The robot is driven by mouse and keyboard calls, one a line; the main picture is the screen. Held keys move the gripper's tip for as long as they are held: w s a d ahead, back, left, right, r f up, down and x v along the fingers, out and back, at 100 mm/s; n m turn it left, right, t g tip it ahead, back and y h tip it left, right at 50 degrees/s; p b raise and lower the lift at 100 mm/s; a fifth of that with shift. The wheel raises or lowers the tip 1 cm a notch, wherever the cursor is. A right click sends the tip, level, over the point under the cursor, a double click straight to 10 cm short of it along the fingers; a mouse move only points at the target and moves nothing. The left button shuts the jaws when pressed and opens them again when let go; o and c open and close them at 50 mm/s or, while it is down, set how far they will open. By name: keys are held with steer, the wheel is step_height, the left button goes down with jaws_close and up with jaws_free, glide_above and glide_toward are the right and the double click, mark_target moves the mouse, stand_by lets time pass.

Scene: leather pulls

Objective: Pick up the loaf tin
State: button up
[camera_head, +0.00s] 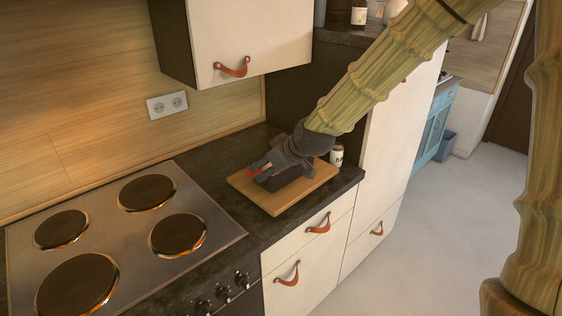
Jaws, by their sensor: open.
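My gripper (262,171) is at the end of my arm, low over a wooden board (276,208) on the dark counter. It is open, and a red part shows near its fingers. A dark, box-like thing, apparently the loaf tin (285,181), sits on the board right under and beside the gripper. The gripper covers much of the tin's top and far side. I cannot tell whether the fingers touch the tin or are on both sides of it.
A small white jar (337,155) stands just right of the board, close to my wrist. The stove (125,235) with several hot plates lies to the left. A wall cupboard (250,40) hangs above the counter. Open floor (430,240) is at the right.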

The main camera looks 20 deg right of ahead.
mark_target(272, 184)
steer(key=shift+p+x, duration=0.35)
steer(key=shift+x, duration=1.55)
steer(key=shift+d+p+x, duration=0.15)
steer(key=shift+p+x, duration=0.4)
steer(key=shift+x, duration=1.1)
steer(key=shift+d+p+x, duration=0.15)
steer(key=shift+p+x, duration=0.35)
steer(key=shift+x, duration=1.1)
steer(key=shift+f, duration=0.1)
jaws_close()
